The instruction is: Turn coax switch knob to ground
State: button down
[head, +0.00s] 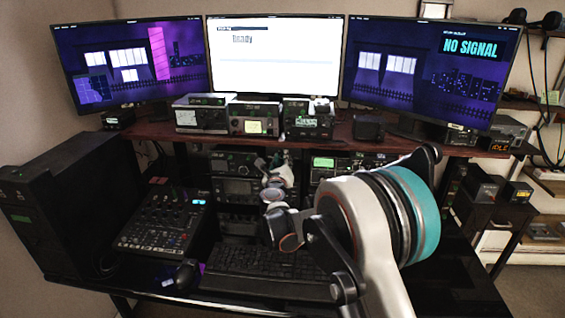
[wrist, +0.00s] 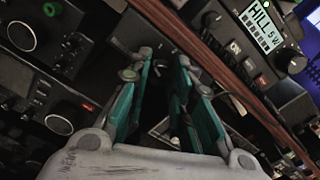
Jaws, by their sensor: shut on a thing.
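My gripper (wrist: 158,68) reaches up to a dark panel (wrist: 128,38) below the shelf edge in the wrist view. Its teal-padded fingers are closed in on a small dark thing at their tips, which I take to be the coax switch knob. The fingers hide most of it, and its pointer and markings cannot be read. In the head view, my gripper (head: 275,164) is at the equipment under the middle of the shelf, and the knob cannot be made out there.
A wooden shelf (head: 366,148) carries small radio units and monitors above my gripper; its edge (wrist: 205,60) runs close by in the wrist view. Radios with knobs (wrist: 58,124) flank the fingers. A keyboard (head: 245,262) and a mixer (head: 160,222) lie on the desk below.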

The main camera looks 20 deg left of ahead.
jog(key=shift+n, duration=1.3)
jog(key=c, duration=1.4)
grip_release()
jog(key=v, duration=1.2)
